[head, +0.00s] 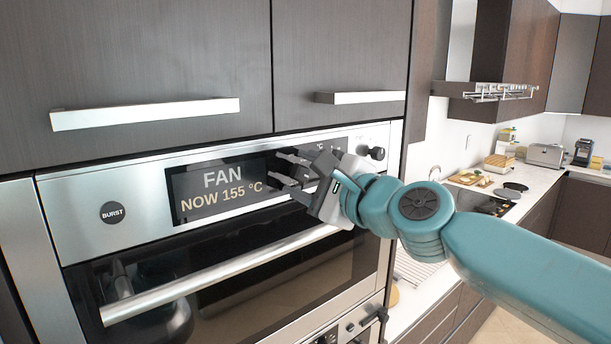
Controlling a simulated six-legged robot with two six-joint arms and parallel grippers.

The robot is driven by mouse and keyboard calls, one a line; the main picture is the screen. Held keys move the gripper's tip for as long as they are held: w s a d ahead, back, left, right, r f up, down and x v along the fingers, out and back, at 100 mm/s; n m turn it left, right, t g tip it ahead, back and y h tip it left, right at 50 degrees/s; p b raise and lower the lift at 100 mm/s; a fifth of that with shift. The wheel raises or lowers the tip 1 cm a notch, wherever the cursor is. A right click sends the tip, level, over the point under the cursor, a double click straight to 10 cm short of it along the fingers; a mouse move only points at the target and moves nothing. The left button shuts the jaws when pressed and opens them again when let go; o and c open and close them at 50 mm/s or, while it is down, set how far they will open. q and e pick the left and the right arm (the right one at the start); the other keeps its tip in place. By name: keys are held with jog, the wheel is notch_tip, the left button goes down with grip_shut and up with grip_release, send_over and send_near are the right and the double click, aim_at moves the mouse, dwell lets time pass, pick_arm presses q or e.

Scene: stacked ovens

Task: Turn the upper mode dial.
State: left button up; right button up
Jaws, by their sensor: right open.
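The upper oven's control panel (75,198) has a lit display (225,191) reading "FAN NOW 155 °C". A black dial (376,153) sticks out at the panel's right end, just right of my right gripper. Whether it is the mode dial, I cannot tell. My right gripper (285,174) is open, with its fingers pointing left in front of the display's right part. It seems to hold nothing. The gripper hides part of the panel between the display and the black dial. My left gripper is out of view.
A long bar handle (210,279) crosses the oven door below the gripper. A round "BURST" button (113,213) sits at the panel's left. Cabinet handles (150,114) jut out above. A lower oven's knobs show at the bottom. A counter (535,185) with a toaster (545,155) lies right.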

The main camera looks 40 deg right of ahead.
jog(key=shift+w, duration=0.1)
jog(key=shift+s+r, duration=0.1)
jog(key=shift+s, duration=0.15)
jog(key=shift+c, duration=0.6)
grip_shut()
